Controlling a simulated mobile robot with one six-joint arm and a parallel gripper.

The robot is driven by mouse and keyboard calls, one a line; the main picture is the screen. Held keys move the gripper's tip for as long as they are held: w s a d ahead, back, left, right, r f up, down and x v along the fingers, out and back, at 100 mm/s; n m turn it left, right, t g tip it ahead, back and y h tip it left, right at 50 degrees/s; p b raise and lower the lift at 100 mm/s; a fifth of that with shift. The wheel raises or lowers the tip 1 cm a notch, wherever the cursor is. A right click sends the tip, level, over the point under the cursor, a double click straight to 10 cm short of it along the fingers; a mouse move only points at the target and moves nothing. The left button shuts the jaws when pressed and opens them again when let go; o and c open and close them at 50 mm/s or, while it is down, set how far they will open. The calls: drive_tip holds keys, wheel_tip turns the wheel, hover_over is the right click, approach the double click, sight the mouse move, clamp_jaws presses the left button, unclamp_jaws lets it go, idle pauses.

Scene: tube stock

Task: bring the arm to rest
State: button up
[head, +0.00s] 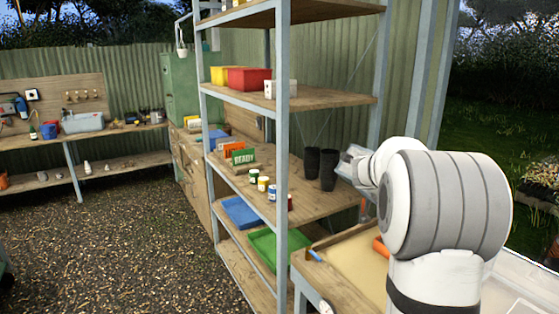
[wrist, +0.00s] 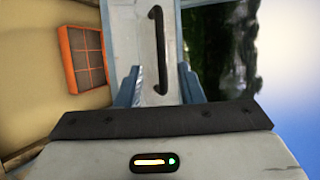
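My gripper (wrist: 160,85) shows in the wrist view with its two blue-grey fingers apart and nothing visibly held between them. A pale panel with a black bar handle (wrist: 158,50) lies beyond the fingers; I cannot tell how far off it is. In the head view my arm rises at the right, and its wrist end reaches left toward the metal shelf unit (head: 283,150). My gripper is mostly hidden there, near two dark cups (head: 312,163) on a shelf; I cannot tell whether it touches anything.
A tan-topped bench (head: 345,262) stands below my arm. An orange-framed grid (wrist: 85,58) lies on a tan surface in the wrist view. Small jars (head: 262,183), a green READY sign (head: 243,156) and a green tray (head: 268,245) fill the shelves. Open gravel (head: 120,240) lies left.

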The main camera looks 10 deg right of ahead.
drive_tip(key=s+a+r+n+t+y, duration=0.1)
drive_tip(key=s+a+n+t+y, duration=0.15)
drive_tip(key=a+n, duration=0.5)
drive_tip(key=s+a+r+n+t+y, duration=0.1)
drive_tip(key=a+n+y, duration=0.3)
drive_tip(key=a, duration=0.6)
drive_tip(key=s+a+f+n+g+y, duration=0.2)
drive_tip(key=s+a+f+n+y, duration=0.15)
drive_tip(key=s+a+n, duration=0.55)
drive_tip(key=s+a+f+n+g, duration=0.2)
drive_tip(key=s+f+n+g, duration=0.2)
drive_tip(key=s, duration=0.8)
drive_tip(key=s+a+f+n+g, duration=0.2)
drive_tip(key=s+f+n+g, duration=0.2)
drive_tip(key=s, duration=0.7)
wheel_tip(320, 180, down, 3)
drive_tip(key=shift+s+a+r, duration=0.1)
drive_tip(key=shift+s+a, duration=0.05)
drive_tip(key=shift+s, duration=0.2)
drive_tip(key=shift+c, duration=0.3)
